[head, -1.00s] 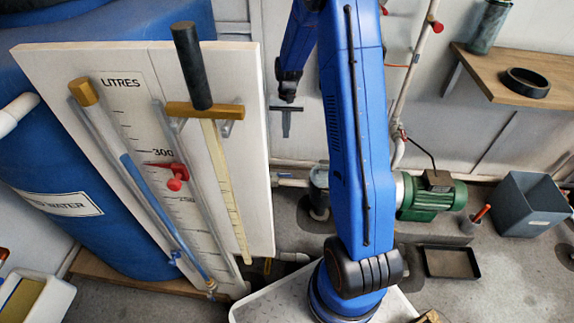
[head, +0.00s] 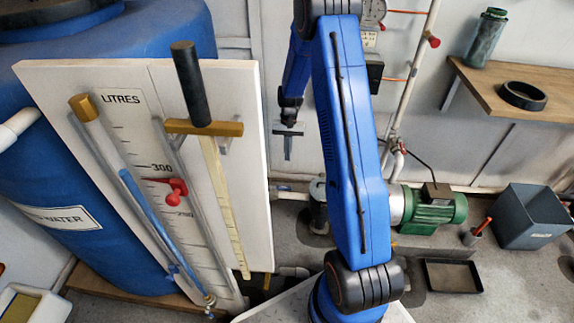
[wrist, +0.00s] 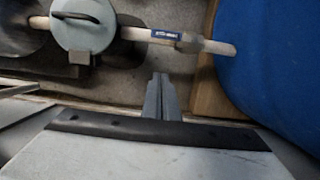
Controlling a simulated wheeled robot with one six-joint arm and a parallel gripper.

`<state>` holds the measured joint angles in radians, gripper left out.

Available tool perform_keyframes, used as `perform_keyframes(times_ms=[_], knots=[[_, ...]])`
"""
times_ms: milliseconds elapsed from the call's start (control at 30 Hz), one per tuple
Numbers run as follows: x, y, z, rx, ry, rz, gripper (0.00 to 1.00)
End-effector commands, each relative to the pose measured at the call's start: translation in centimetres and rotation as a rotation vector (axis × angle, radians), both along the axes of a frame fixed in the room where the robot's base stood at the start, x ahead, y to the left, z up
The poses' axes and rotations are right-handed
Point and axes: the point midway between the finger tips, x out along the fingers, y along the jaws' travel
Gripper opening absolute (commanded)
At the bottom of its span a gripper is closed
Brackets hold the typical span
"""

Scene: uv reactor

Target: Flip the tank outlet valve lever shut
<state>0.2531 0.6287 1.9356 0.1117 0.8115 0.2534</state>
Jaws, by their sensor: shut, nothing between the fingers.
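The blue tank (head: 120,130) stands at the left behind the gauge board; it also shows at the right of the wrist view (wrist: 280,65). In the wrist view a pale outlet pipe (wrist: 218,47) runs left from the tank. A blue strip with white lettering (wrist: 166,34), which looks like the valve lever, lies along this pipe beside a grey fitting (wrist: 190,43). My gripper (wrist: 160,82) is shut and empty, apart from the strip and below it in the picture. In the head view my gripper (head: 288,133) hangs near the back wall, right of the board. The valve is not clear there.
A grey round housing with a handle (wrist: 84,25) sits on the pipe's left part. The gauge board (head: 240,90) stands left of my arm. A green pump (head: 435,212), black tray (head: 452,276) and grey bin (head: 530,215) are on the floor at right.

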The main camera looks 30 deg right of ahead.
Motion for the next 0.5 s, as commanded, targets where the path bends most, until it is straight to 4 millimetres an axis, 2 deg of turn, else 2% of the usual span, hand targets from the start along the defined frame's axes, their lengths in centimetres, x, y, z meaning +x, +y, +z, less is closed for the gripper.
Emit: perform_keyframes(times_ms=[500], knots=[[-1.8,1.2,-8.5,0.001,0.003,0.0,0.0]])
